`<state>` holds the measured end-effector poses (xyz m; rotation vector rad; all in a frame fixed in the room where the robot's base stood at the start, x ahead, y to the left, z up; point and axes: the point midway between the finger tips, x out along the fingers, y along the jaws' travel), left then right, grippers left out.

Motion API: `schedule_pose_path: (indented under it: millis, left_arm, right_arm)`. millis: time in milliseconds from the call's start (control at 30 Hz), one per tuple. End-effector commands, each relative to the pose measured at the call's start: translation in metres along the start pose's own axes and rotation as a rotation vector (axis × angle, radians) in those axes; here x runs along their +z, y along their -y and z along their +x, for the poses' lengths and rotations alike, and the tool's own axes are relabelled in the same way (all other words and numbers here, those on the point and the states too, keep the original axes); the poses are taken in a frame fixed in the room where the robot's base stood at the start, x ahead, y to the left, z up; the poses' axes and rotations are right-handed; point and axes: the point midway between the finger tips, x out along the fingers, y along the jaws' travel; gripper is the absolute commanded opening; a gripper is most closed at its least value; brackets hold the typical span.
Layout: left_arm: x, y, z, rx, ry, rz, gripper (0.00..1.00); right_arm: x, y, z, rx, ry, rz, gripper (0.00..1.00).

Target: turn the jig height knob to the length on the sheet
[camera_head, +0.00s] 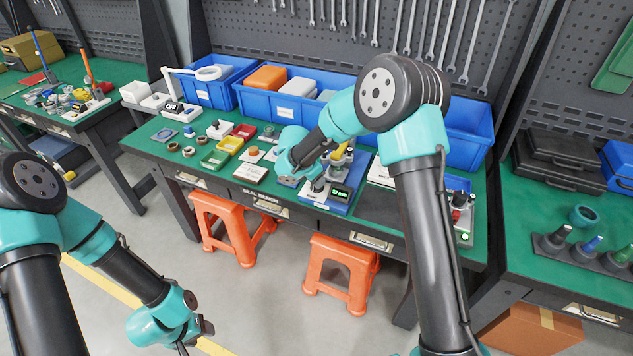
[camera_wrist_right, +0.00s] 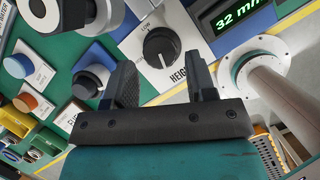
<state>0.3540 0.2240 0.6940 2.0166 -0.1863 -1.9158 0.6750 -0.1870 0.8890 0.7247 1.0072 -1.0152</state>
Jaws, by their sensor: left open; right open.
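The jig height knob (camera_wrist_right: 161,47) is black and round with a white pointer line, on a white plate marked LOW and HEIGHT in the right wrist view. A green-lit display (camera_wrist_right: 240,14) beside it reads 32 mm; it also shows in the head view (camera_head: 341,193). My right gripper (camera_wrist_right: 160,66) is open, its two fingers on either side of the knob in the picture; contact cannot be told. A white sheet (camera_head: 381,172) lies partly behind my right arm, its text unreadable. My left gripper (camera_head: 203,328) is open and empty, low in front of the bench.
Blue, orange and black knobs (camera_wrist_right: 88,82) stand left of the height knob. A pale post on a round flange (camera_wrist_right: 265,68) stands at its right. Blue bins (camera_head: 280,103) line the bench back. Orange stools (camera_head: 341,264) stand below the front edge.

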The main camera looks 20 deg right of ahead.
Motion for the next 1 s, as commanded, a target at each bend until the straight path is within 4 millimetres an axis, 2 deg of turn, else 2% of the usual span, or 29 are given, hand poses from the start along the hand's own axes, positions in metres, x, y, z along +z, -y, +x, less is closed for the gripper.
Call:
schedule_pose_path:
  millis: [100,233,567,933,1000]
  left_arm:
    - [0.0,0.0,0.0,0.0,0.0,0.0,0.52]
    - [0.0,0.0,0.0,0.0,0.0,0.0,0.52]
    - [0.0,0.0,0.0,0.0,0.0,0.0,0.52]
    - [0.0,0.0,0.0,0.0,0.0,0.0,0.52]
    - [0.0,0.0,0.0,0.0,0.0,0.0,0.52]
  right_arm:
    - [0.0,0.001,0.018,-0.003,0.0,0.001,0.51]
    - [0.0,0.0,0.028,-0.001,0.0,0.0,0.51]
    - [0.0,0.0,0.031,0.0,0.0,0.001,0.51]
    - [0.0,0.0,0.031,0.0,0.0,0.0,0.18]
    - [0.0,0.0,0.031,-0.001,0.001,0.004,0.18]
